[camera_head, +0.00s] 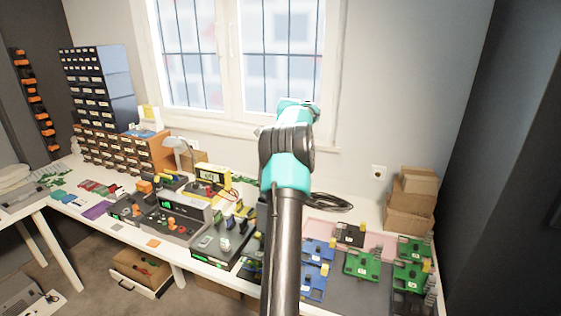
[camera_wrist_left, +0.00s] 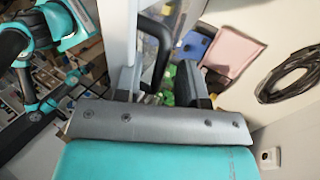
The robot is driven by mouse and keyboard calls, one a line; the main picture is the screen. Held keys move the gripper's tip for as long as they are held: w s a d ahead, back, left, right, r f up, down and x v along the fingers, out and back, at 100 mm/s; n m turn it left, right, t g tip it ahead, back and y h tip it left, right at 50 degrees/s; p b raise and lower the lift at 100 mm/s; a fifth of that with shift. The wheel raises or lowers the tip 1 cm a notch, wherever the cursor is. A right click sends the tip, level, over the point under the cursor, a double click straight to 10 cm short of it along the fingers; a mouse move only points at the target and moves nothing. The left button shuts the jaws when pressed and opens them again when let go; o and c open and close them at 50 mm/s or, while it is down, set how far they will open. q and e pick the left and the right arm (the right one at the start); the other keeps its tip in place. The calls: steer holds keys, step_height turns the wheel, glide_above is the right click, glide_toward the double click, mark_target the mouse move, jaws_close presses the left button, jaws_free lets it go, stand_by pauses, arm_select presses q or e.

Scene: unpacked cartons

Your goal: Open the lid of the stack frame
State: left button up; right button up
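My left gripper (camera_wrist_left: 159,78) shows in the left wrist view as two dark fingers standing apart. A black curved handle (camera_wrist_left: 166,44) beside a pale grey upright panel (camera_wrist_left: 119,28) shows between and beyond the fingers. I cannot tell whether any finger touches the handle. I cannot tell for sure whether the handle belongs to the stack frame or its lid. In the head view one of my arms rises through the middle and hides part of the bench; its gripper fingers are not seen. My right gripper is not in view.
A long white bench holds several grey control units (camera_head: 174,219), and green circuit boards (camera_head: 362,264) near a pink mat (camera_head: 379,244). A coiled black cable (camera_head: 328,203) lies at the back. Stacked cardboard cartons (camera_head: 408,207) stand at the right, drawer cabinets (camera_head: 95,85) at the left.

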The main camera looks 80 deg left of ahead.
arm_select(q)
steer(key=shift+r, duration=0.15)
steer(key=shift+r, duration=1.65)
steer(key=s+d, duration=0.2)
steer(key=d, duration=0.5)
steer(key=s+d+r, duration=0.1)
steer(key=d, duration=0.7)
steer(key=shift+s+d+r, duration=0.25)
steer(key=shift+s+d, duration=0.05)
steer(key=shift+s, duration=0.1)
steer(key=shift+w+a, duration=0.1)
